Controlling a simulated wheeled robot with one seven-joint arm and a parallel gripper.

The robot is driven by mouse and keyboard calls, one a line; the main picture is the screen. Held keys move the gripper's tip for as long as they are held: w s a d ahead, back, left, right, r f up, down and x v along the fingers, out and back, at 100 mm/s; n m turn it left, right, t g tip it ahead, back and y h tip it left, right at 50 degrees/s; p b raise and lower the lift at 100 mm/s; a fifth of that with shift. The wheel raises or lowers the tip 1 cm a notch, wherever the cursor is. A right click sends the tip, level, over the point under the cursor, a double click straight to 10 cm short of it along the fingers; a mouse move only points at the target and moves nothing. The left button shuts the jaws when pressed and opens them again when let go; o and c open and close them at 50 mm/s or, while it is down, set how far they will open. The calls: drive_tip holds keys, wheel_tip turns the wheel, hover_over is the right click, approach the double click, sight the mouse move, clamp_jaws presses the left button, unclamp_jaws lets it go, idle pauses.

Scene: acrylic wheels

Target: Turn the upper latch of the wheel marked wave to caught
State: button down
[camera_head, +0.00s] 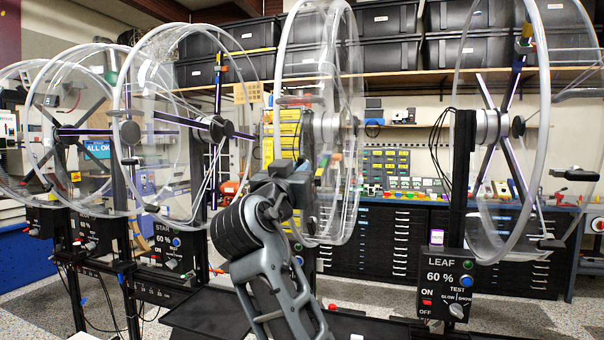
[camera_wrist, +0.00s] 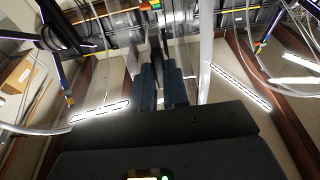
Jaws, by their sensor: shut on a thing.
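Several large clear acrylic wheels stand on posts. The middle wheel (camera_head: 346,60) is seen nearly edge-on behind my arm, and its label is hidden. No readable label says wave, so I cannot confirm that this is the wave wheel. My gripper (camera_head: 308,172) is at the near side of this wheel, below its hub, partly hidden by my own wrist. In the wrist view, the dark blue fingers of my gripper (camera_wrist: 161,88) stand close together on a narrow part, which seems to be a latch. Its setting cannot be read.
The wheel marked LEAF (camera_head: 543,90) stands at the right, with its control box (camera_head: 446,287) below. The wheel above the STAR box (camera_head: 165,244) and others crowd the left. Drawer cabinets (camera_head: 390,250) and shelved black bins (camera_head: 388,18) stand behind.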

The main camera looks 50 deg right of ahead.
drive_tip(key=shift+f+m+b, duration=0.15)
drive_tip(key=shift+m+b, duration=0.15)
drive_tip(key=shift+b, duration=0.4)
drive_tip(key=shift+m+b, duration=1.4)
drive_tip(key=shift+b, duration=0.85)
drive_tip(key=shift+m+b, duration=0.6)
drive_tip(key=shift+b, duration=0.05)
drive_tip(key=shift+a+m+b, duration=0.1)
drive_tip(key=shift+m+b, duration=0.2)
drive_tip(key=shift+b, duration=0.35)
drive_tip(key=shift+m+b, duration=1.7)
drive_tip(key=shift+b, duration=0.75)
drive_tip(key=shift+m, duration=0.3)
